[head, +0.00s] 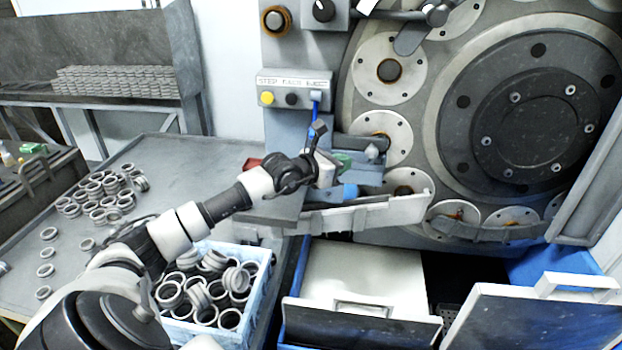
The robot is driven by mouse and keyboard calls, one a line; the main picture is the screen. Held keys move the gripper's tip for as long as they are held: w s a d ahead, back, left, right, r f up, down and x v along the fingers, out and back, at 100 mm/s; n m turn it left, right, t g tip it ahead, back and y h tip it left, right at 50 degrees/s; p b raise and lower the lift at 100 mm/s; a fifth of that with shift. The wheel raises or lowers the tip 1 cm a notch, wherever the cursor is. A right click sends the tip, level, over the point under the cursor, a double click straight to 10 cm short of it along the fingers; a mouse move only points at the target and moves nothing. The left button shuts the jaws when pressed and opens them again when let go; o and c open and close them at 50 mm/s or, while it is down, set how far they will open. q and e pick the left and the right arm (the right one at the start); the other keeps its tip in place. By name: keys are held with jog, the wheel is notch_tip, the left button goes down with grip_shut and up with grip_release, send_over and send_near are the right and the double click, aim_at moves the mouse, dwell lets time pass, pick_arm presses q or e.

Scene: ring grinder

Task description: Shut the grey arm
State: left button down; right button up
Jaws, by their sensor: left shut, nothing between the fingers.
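A long light grey bar (345,217) runs across the front of the grinder, below the round discs. It looks like the grey arm, though a shorter dark grey lever (412,38) also sits over the upper disc. My left gripper (324,168) is shut and empty. It is above the bar's left half, beside the grinder's small fixture (362,150). I cannot tell whether it touches anything there. My right gripper is out of view.
A blue crate (262,292) full of metal rings stands below my left arm. More rings (100,195) lie on the grey table (190,165). A button box (290,90) is above my gripper. Open drawers (360,322) and a raised panel (530,320) occupy the front right.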

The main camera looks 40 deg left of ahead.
pick_arm(q)
jog(key=f+b+v, duration=0.1)
jog(key=b+v, duration=0.1)
jog(key=v, duration=0.4)
jog(key=shift+s+r+b, duration=0.35)
jog(key=shift+s, duration=0.2)
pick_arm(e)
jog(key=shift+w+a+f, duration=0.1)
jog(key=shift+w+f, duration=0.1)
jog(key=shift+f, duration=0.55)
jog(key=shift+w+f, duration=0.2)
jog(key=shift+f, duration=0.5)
